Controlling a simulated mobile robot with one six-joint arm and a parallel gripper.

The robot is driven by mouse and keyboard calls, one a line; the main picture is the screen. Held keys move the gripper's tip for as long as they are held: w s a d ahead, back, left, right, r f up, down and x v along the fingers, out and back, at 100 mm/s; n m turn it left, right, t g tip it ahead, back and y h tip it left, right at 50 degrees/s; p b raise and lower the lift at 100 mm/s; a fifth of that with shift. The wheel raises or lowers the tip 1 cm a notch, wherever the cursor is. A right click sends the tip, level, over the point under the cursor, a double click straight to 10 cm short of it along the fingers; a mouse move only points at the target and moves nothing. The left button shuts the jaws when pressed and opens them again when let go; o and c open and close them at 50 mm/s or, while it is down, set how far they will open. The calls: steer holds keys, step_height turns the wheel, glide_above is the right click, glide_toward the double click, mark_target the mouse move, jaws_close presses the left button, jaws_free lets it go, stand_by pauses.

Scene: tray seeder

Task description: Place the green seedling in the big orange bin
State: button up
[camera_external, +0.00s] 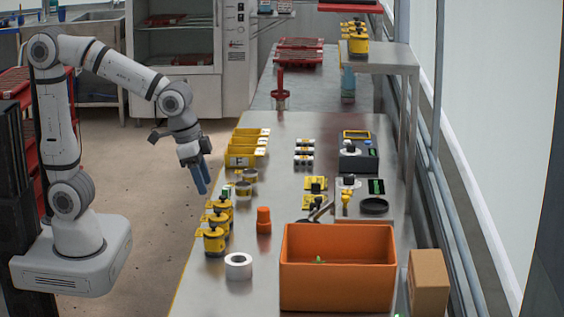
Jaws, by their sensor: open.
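The big orange bin (338,288) stands on the near end of the steel bench. A small green leafy tip (318,260) shows inside the bin, just above its front rim; it looks like a seedling, and the rest is hidden by the front wall. Another bright green bit (397,315) shows at the bottom edge, right of the bin; it is too small to tell what it is. My gripper (203,188) hangs with its blue fingers pointing down near the bench's left edge, well apart from the bin. It is open, and nothing shows between its fingers.
Yellow-and-black containers (214,241), a white tape roll (238,266) and an orange bottle (264,220) stand left of the bin. A cardboard box (428,282) stands right of it. Yellow trays (246,150) and small devices (358,158) are farther back.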

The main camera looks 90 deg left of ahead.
steer(key=s+a+f, duration=0.2)
steer(key=s, duration=1.1)
steer(key=shift+a+f+g, duration=0.2)
steer(key=shift+f+g, duration=0.1)
